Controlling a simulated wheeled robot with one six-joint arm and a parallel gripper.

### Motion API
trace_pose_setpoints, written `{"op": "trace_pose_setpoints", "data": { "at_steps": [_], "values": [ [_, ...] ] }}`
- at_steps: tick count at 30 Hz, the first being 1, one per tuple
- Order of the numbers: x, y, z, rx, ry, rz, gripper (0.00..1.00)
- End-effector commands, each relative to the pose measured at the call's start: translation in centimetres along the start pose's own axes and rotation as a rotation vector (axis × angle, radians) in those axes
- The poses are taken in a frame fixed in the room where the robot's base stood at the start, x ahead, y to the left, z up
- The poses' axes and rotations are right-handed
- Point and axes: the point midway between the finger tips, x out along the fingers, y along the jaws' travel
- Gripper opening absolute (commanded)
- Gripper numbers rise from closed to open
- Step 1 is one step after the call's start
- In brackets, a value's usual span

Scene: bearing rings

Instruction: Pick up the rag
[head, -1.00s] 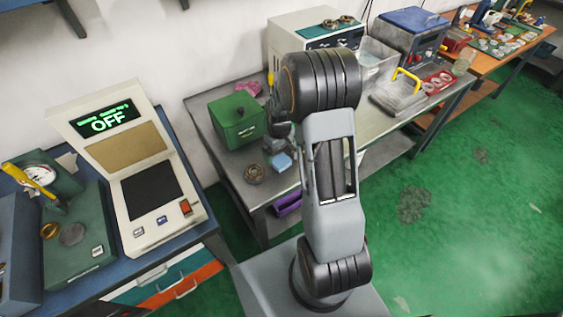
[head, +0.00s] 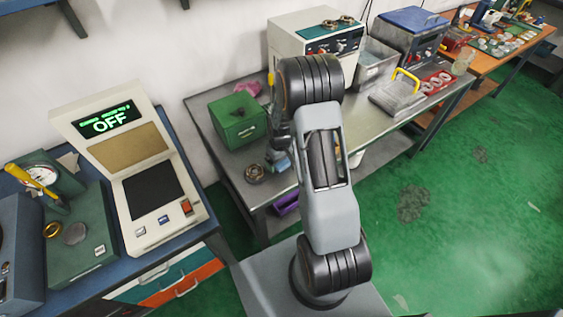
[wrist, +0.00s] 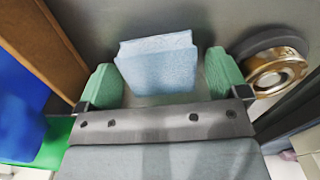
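The rag (wrist: 157,64) is a light blue folded block lying on the grey metal bench top (wrist: 180,20). In the wrist view it sits between the two green fingertips of my gripper (wrist: 162,78). The fingers are apart, with a gap beside the rag on the right; whether the left finger touches it I cannot tell. In the head view my gripper (head: 277,158) is low over the bench, and the rag is mostly hidden by it.
A brass-centred bearing ring (wrist: 275,72) lies close right of my gripper; it also shows in the head view (head: 254,173). A green box (head: 238,120) stands just behind, with a pink crumpled item (head: 245,89) beyond. A white machine (head: 300,45) and grey bin (head: 374,62) stand farther back.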

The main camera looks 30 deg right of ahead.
Motion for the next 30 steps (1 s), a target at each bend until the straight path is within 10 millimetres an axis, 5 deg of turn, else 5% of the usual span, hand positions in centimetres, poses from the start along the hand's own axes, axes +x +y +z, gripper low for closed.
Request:
{"op": "trace_pose_setpoints", "data": {
  "at_steps": [14,23,30],
  "values": [
    [0.0,0.0,0.0,0.0,0.0,0.0,0.47],
    [-0.3,0.0,0.0,0.0,0.0,0.0,0.47],
    [-2.7,0.1,-0.1,0.0,0.004,0.002,0.47]
  ]
}}
